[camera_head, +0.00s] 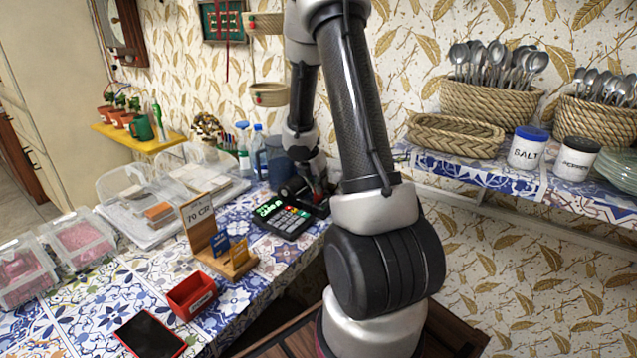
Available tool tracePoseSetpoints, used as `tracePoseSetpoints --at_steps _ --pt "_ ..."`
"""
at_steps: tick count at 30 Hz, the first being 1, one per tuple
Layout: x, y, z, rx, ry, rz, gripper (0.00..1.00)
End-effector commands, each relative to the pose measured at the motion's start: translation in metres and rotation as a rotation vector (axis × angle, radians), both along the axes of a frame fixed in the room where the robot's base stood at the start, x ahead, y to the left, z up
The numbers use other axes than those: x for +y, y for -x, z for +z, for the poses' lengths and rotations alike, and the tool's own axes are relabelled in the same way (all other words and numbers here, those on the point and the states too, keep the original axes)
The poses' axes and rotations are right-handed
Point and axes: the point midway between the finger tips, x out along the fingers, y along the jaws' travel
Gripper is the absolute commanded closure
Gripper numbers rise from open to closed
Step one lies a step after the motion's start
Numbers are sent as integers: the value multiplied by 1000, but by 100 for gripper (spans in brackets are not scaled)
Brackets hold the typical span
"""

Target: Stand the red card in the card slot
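I cannot pick out a loose red card in this view. A wooden stand (236,268) on the tiled counter holds a "70 CR" sign (199,222), blue cards (221,243) and a yellowish card (239,253); it looks like a card holder, but I cannot tell which part is the card slot. A small red open box (191,295) with a white label sits in front of it. My gripper (306,196) is low over the counter, right beside the card terminal (283,218). It is dark and partly hidden by my arm, so its fingers and any held thing are unclear.
A dark red-edged tablet (150,335) lies at the front edge. Clear plastic boxes (80,237) stand at left. Bottles (243,150) and a jug (276,160) stand behind the terminal. A shelf (470,171) with baskets and jars is at right.

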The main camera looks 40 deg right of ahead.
Motion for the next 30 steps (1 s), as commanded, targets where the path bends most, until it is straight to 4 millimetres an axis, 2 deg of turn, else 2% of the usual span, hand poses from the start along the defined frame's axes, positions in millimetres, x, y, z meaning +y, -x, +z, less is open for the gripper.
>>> tracePoseSetpoints --at_steps 16,21,28,30 --pt "1 0 -6 0 -2 0 100" --pt "1 0 -6 0 -2 0 70" --pt "1 0 -6 0 -2 0 70" --pt "1 0 -6 0 -2 0 62"
